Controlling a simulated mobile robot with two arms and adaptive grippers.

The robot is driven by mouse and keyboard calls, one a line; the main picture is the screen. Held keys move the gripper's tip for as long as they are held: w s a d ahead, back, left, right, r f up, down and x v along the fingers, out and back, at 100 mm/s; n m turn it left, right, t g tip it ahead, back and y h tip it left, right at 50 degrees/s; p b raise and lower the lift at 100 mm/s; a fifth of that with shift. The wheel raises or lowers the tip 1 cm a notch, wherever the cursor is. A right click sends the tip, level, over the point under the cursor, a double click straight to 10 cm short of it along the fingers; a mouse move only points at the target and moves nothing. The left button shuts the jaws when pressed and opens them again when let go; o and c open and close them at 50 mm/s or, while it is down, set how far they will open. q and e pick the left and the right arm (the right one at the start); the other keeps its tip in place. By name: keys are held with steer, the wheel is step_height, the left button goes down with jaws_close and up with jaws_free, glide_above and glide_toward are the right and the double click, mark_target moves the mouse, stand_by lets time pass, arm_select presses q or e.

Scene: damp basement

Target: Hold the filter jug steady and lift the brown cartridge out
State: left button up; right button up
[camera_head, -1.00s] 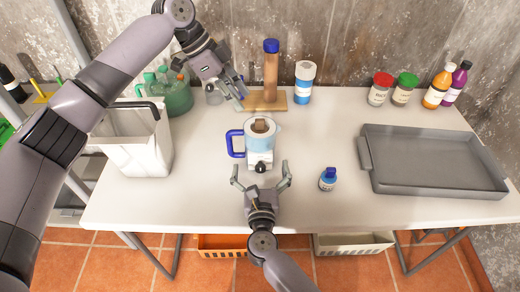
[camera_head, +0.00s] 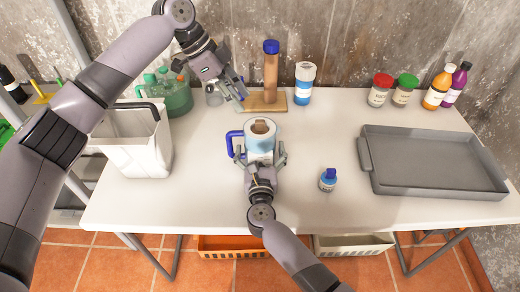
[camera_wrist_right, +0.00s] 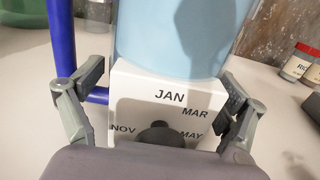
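The filter jug (camera_head: 262,134) stands upright mid-table, a clear body with light blue inside and a blue handle (camera_head: 236,144) on its left. The brown cartridge (camera_head: 260,127) sits inside its open top. My right gripper (camera_head: 260,155) is at the jug's near side, its fingers spread to either side of the jug's lower front. In the right wrist view the fingers (camera_wrist_right: 160,92) stand left and right of the white base with month labels (camera_wrist_right: 165,100), with the left finger close to the blue handle; no clear grip shows. My left gripper (camera_head: 240,92) hangs behind and left of the jug, fingers apart and empty.
A wooden stand with a brown, blue-capped post (camera_head: 271,75) is behind the jug, near my left gripper. A white bin (camera_head: 137,150) stands left, a grey tray (camera_head: 432,165) right. A small blue-capped bottle (camera_head: 328,180) stands right of my right gripper.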

mark_target(260, 122)
steer(key=c, duration=1.7)
steer(key=o, duration=1.3)
steer(key=c, duration=0.9)
arm_select(q)
steer(key=shift+o, duration=0.7)
steer(key=shift+s+d+r, duration=0.1)
steer(key=shift+s+d, duration=0.05)
steer(key=shift+s, duration=0.05)
arm_select(e)
steer(key=shift+c, duration=0.2)
arm_select(q)
step_height(260, 122, up, 3)
steer(key=s+n+t+y, duration=0.2)
steer(key=s+n, duration=0.1)
steer(key=shift+t, duration=0.3)
steer(key=x, duration=0.6)
steer(key=shift+w+d, duration=0.3)
steer(key=shift+d, duration=0.15)
steer(key=shift+d+x, duration=0.1)
steer(key=shift+x, duration=1.2)
steer(key=shift+d+x, duration=0.15)
steer(key=shift+x, duration=1.15)
